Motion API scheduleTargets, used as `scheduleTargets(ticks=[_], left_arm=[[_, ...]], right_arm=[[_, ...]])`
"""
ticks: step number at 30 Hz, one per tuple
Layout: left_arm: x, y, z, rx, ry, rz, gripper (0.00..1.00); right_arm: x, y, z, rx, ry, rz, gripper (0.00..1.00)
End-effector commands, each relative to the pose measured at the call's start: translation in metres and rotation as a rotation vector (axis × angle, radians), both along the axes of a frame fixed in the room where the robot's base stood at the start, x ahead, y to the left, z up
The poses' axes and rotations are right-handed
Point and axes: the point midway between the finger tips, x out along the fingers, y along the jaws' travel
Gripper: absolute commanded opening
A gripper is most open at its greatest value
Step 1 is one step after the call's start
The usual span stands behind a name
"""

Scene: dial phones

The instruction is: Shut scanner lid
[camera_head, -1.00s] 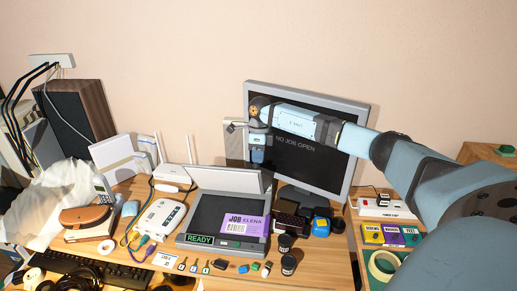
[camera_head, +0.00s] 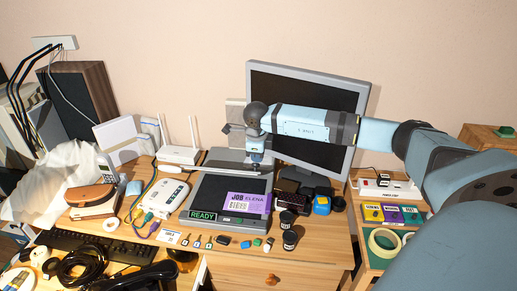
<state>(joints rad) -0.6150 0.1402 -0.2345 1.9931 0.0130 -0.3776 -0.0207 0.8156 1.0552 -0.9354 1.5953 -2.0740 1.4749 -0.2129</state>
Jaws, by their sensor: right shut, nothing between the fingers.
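The scanner (camera_head: 212,198) is a dark flat box on the desk with a green READY display and a purple JOB ELENA card on its bed. Its light lid (camera_head: 225,171) is still raised along the back edge and shows as a thin, foreshortened band; its exact angle is hard to tell. My right gripper (camera_head: 257,163) is shut and empty, pointing down at the right part of the lid. Whether it touches the lid cannot be told. My left gripper is not in view.
A monitor (camera_head: 309,75) stands behind my right arm. A white router (camera_head: 178,155) and a white box (camera_head: 165,196) are left of the scanner. Black pots (camera_head: 289,240) and small cards and blocks lie in front and right. A keyboard (camera_head: 95,246) is at front left.

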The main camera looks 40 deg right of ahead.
Motion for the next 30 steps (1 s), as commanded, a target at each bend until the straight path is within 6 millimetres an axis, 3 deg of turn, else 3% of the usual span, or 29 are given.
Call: scheduleTargets(ticks=[3, 18, 23, 30], left_arm=[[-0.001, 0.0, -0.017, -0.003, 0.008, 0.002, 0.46], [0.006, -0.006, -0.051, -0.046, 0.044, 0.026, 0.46], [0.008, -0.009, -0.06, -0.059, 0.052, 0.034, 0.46], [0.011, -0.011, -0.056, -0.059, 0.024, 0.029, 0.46]], right_arm=[[-0.014, 0.016, -0.022, -0.049, -0.037, 0.003, 0.0], [-0.05, 0.062, -0.102, -0.046, -0.034, 0.001, 0.0], [-0.055, 0.069, -0.119, -0.044, -0.034, 0.0, 0.0], [-0.058, 0.072, -0.135, -0.045, -0.035, 0.0, 0.0]])
